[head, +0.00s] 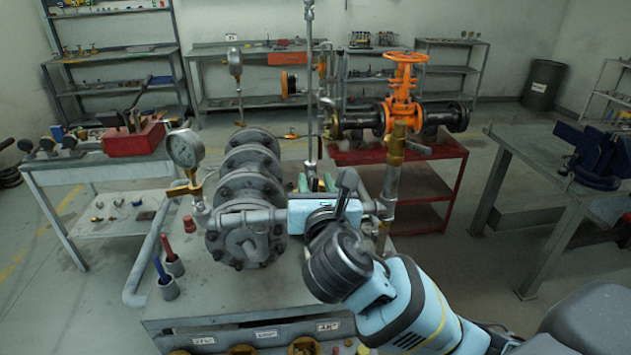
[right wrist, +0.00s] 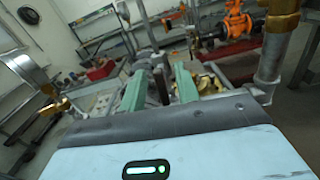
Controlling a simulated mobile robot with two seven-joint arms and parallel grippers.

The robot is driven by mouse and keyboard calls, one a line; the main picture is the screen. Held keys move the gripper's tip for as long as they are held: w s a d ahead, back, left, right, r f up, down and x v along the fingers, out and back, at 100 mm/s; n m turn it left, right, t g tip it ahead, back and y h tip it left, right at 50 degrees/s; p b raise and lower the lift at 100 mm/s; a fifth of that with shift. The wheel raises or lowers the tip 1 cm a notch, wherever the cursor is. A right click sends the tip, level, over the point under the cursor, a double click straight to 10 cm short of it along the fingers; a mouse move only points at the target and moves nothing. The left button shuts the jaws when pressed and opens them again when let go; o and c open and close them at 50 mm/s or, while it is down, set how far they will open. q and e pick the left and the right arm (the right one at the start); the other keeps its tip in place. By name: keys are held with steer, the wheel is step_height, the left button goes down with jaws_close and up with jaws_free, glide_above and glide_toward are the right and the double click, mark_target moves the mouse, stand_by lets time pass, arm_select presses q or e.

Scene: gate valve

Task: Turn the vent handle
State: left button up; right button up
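My right gripper (head: 316,182) is in the middle of the head view, above the grey pipework. Its two green fingers also show in the right wrist view (right wrist: 160,86). They stand apart, with a thin dark upright piece seen in the gap; I cannot tell whether they touch it. In the head view a thin vertical pipe (head: 310,95) comes down behind the fingers. I cannot tell which part is the vent handle. My left gripper is not in view.
A pressure gauge (head: 185,148) and grey flanges (head: 248,165) stand left of the gripper on the workbench (head: 215,305). An orange gate valve (head: 403,95) is on a red stand behind. Blue and red tools stand in cups at the left.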

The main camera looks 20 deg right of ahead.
steer(key=shift+w+d, duration=0.1)
steer(key=shift+w, duration=0.35)
steer(key=shift+c, duration=0.3)
jaws_close()
